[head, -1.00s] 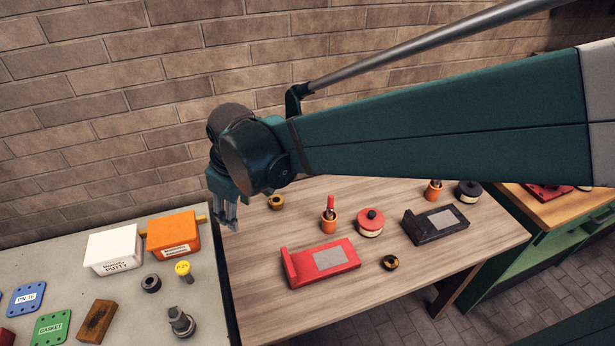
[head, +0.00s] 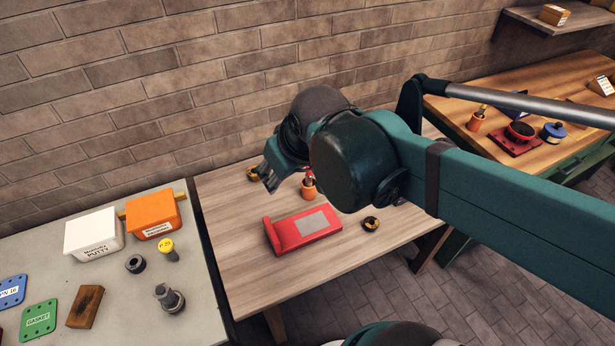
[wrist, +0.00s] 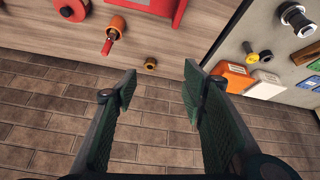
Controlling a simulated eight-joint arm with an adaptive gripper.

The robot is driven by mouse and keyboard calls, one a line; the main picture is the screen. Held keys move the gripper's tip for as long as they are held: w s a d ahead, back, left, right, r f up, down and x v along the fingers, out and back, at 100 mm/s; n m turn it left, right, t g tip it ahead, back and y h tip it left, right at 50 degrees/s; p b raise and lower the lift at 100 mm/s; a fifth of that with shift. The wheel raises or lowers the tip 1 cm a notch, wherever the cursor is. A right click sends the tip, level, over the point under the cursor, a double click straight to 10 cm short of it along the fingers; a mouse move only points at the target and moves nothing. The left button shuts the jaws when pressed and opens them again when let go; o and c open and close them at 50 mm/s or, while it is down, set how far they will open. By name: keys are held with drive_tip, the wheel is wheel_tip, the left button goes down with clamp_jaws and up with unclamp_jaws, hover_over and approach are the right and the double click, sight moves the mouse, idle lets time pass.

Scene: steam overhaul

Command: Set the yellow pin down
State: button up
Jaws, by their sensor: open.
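The yellow pin (head: 167,248) stands upright on the grey table at the left, its round yellow head marked P-25 on top of a grey shank. It also shows in the wrist view (wrist: 265,55) at the right. My gripper (head: 270,178) is in the air above the back part of the wooden table, to the right of the pin and well apart from it. In the wrist view my gripper (wrist: 158,88) has its two fingers wide apart with nothing between them.
An orange box (head: 152,216), a white putty box (head: 93,234), a dark ring (head: 135,264) and a metal fitting (head: 168,297) stand near the pin. On the wooden table are a red block with a plate (head: 302,230), an orange cup (head: 309,190) and small brass-and-black rings (head: 371,224).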

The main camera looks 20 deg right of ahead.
drive_tip(key=s+d+m+t, duration=0.1)
drive_tip(key=s+d+m, duration=0.1)
drive_tip(key=s+d, duration=0.2)
drive_tip(key=shift+d+m+h, duration=0.3)
drive_tip(key=shift+s, duration=0.1)
idle(1.1)
